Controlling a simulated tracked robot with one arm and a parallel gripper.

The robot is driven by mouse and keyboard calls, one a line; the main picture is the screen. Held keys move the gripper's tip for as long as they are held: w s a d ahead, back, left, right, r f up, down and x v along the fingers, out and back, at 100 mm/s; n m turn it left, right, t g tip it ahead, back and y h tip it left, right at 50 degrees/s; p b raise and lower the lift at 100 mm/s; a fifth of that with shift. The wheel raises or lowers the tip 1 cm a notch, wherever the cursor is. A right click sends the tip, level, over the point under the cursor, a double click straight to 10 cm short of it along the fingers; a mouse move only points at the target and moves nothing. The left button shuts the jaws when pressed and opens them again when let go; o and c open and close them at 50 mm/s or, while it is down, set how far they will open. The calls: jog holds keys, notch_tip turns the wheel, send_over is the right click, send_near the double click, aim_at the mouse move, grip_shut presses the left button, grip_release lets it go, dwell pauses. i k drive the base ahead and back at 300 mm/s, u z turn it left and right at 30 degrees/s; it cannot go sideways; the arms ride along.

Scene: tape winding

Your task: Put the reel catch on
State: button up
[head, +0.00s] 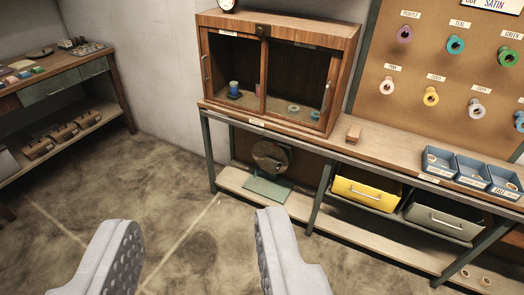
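No part in view is readably marked as the reel catch. A small dark fitting (262,31) sits at the top middle of the wooden cabinet (285,25), where its two framed doors meet. It may be a catch, but I cannot tell its state. The doors look shut. Blue and pink items (234,89) and small rings (293,109) show inside. A dark round disc (270,155) stands on a green base (268,187) on the shelf under the bench. My gripper (197,220) is open and empty in the foreground, well short of the bench and cabinet.
The bench (385,150) carries a small wooden block (354,133) and blue bins (438,161). Yellow (365,193) and grey (441,218) drawers hang below. Tape rolls hang on a pegboard (425,60). Another workbench (55,90) stands left. The floor (165,200) between is clear.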

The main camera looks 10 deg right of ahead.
aim_at(275, 145)
jog(key=u, duration=0.15)
jog(key=i, duration=1.9)
jog(key=z, duration=0.45)
jog(key=k, duration=0.6)
jog(key=z, duration=0.25)
jog(key=i, duration=0.5)
